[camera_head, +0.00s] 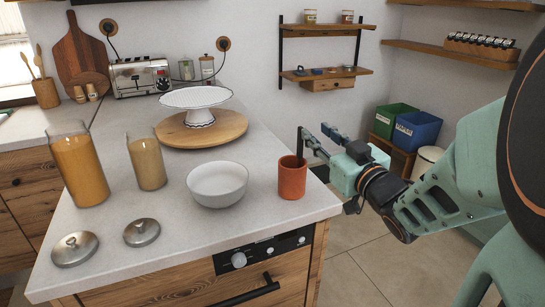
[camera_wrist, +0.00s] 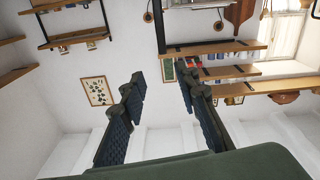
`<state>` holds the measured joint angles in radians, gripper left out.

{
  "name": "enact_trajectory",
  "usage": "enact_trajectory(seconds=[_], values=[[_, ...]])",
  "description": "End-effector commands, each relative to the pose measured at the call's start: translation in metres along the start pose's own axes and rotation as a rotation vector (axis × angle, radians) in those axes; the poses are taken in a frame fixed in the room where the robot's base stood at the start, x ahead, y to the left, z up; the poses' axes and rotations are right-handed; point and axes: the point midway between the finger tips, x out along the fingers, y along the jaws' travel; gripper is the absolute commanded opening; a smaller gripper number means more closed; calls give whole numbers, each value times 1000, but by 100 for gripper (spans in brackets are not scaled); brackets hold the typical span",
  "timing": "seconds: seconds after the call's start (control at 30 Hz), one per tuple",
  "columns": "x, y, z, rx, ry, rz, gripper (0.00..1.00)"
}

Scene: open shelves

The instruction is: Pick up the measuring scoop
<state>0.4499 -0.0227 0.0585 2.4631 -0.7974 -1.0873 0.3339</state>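I cannot make out a measuring scoop for sure in either view. My gripper (camera_head: 312,132) is at the right end of the counter, above and just right of a terracotta cup (camera_head: 292,178). Its two dark fingers are apart with nothing between them. In the wrist view the gripper (camera_wrist: 161,76) is also open and empty, with the walls and shelves beyond it. The inside of the terracotta cup is mostly hidden.
The counter (camera_head: 225,235) holds a white bowl (camera_head: 218,184), two filled jars (camera_head: 80,168), two metal lids (camera_head: 142,232) and a cake stand (camera_head: 197,103) on a round board. Small items sit on a wall shelf (camera_head: 325,75). Bins (camera_head: 417,131) stand behind my arm.

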Motion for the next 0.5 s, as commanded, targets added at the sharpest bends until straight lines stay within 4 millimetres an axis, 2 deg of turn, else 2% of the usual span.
enact_trajectory(seconds=[0.03,0.2,0.33,0.5], values=[[-11,-1,19,37,-13,1,29],[-29,-10,42,128,-36,-17,29],[-31,-13,45,150,-42,-23,29],[-19,-13,42,155,-43,-26,29]])
